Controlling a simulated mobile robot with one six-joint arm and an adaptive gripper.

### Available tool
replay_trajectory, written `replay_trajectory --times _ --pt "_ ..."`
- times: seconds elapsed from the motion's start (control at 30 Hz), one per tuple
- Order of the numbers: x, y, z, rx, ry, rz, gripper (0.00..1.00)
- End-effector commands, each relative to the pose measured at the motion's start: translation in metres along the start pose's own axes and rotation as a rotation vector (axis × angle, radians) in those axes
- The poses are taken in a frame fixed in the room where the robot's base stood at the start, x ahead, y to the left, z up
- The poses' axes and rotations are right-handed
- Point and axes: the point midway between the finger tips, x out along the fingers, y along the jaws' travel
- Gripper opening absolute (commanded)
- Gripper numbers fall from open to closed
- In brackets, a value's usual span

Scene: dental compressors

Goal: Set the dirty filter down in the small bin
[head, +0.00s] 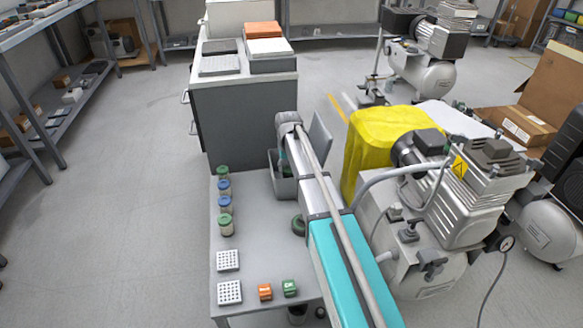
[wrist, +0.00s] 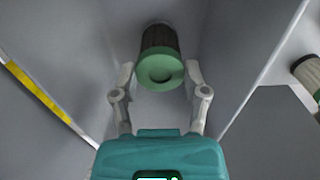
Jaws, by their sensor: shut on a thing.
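The dirty filter (wrist: 160,42) has a dark pleated body and a green end cap, and shows in the wrist view between the two fingers of my gripper (wrist: 159,74). The fingers are shut on its green cap from both sides. Grey walls of the small bin (wrist: 225,50) surround the filter in that view; I cannot tell whether it touches the bottom. In the head view the small grey bin (head: 286,188) stands on the table, partly hidden by my arm.
Several green- and blue-capped filters (head: 224,187) stand in a row left of the bin. A compressor (head: 450,200) with a yellow cloth (head: 372,140) stands right.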

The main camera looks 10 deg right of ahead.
Motion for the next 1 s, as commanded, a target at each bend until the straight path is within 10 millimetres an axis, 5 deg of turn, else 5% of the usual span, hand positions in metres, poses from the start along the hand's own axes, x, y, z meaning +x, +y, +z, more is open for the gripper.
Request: replay_trajectory --times 0.73,0.77,1.0 --pt "0.0025 0.0003 0.0000 0.000 0.000 0.000 0.11" --pt "0.0025 0.0003 0.0000 0.000 0.000 0.000 0.60" --pt "0.0025 0.0004 0.0000 0.000 0.000 0.000 0.98"
